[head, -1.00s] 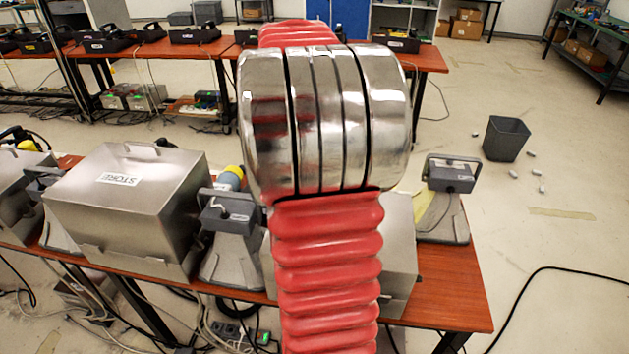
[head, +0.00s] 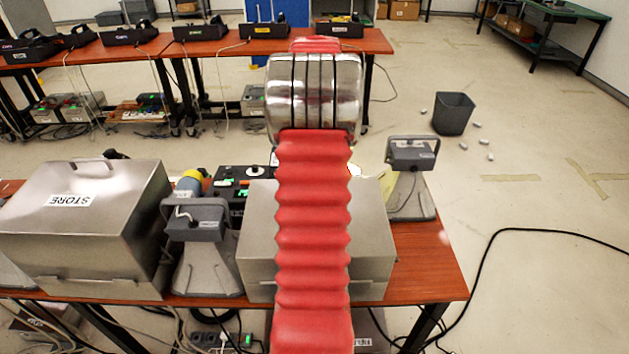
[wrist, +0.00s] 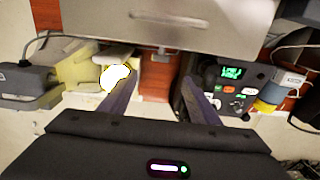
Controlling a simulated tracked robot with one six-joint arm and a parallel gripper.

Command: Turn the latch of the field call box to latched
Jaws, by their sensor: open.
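My gripper (wrist: 157,88) is open in the wrist view, with its two dark fingers apart and nothing held between them. It points down over the bench, beyond a plain metal box (wrist: 170,18). A black panel unit (wrist: 232,82) with a green screen and knobs lies by the right finger; it partly shows in the head view (head: 235,190), left of my arm. A pale yellow thing with a bright white patch (wrist: 115,77) lies by the left finger. I cannot read a label naming the field call box or make out its latch. My red arm hides my gripper in the head view.
The metal box (head: 258,235) stands under my arm. A STORE box (head: 95,225) stands left. Grey horn-like units (head: 207,245) and (head: 410,180) flank the metal box. A yellow-capped cylinder (head: 188,183) stands behind the left one. The bench's right end (head: 432,262) is clear.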

